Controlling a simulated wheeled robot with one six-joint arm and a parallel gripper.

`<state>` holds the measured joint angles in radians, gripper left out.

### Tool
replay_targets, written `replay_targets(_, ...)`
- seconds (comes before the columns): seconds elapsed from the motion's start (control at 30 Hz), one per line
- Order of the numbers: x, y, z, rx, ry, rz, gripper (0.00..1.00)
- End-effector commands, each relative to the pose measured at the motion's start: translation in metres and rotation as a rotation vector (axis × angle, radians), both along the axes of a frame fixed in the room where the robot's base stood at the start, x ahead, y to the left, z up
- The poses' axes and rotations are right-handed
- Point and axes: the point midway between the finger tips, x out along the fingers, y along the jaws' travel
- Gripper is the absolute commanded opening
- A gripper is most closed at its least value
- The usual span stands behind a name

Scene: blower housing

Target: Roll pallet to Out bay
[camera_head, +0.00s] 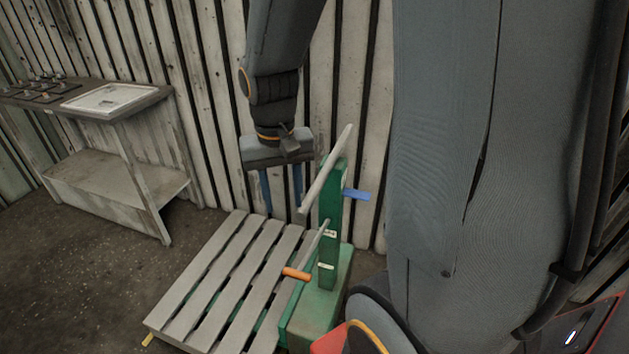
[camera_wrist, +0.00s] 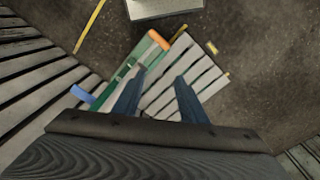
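A grey slatted pallet (camera_head: 200,268) lies on or over a green pallet truck (camera_head: 322,296), whose upright green post (camera_head: 328,222) stands at its right. A pale handle bar (camera_head: 325,172) tilts across the post's top. A blue tab (camera_head: 357,194) sticks out to the right, and an orange-ended lever (camera_head: 296,274) sits lower. My gripper (camera_head: 283,206) is open and empty, fingers down, to the left of the handle bar. The wrist view shows its spread fingers (camera_wrist: 160,77) over the pallet (camera_wrist: 203,72), with the blue tab (camera_wrist: 82,93) to the left. I cannot identify the Out bay.
A plank wall (camera_head: 195,90) runs close behind the pallet. Dark floor (camera_head: 90,265) is clear left of the pallet. A yellow line (camera_wrist: 90,26) and a grey box (camera_wrist: 165,8) show in the wrist view.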

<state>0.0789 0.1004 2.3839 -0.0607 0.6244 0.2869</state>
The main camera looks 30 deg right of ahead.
Motion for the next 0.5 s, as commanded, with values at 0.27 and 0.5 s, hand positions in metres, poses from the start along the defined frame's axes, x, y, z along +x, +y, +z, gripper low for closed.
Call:
replay_targets(0.27,0.05,-0.07,0.028,-0.091,0.113,-0.485,0.38)
replay_targets(0.5,0.053,-0.088,0.025,-0.12,0.139,-0.597,0.38)
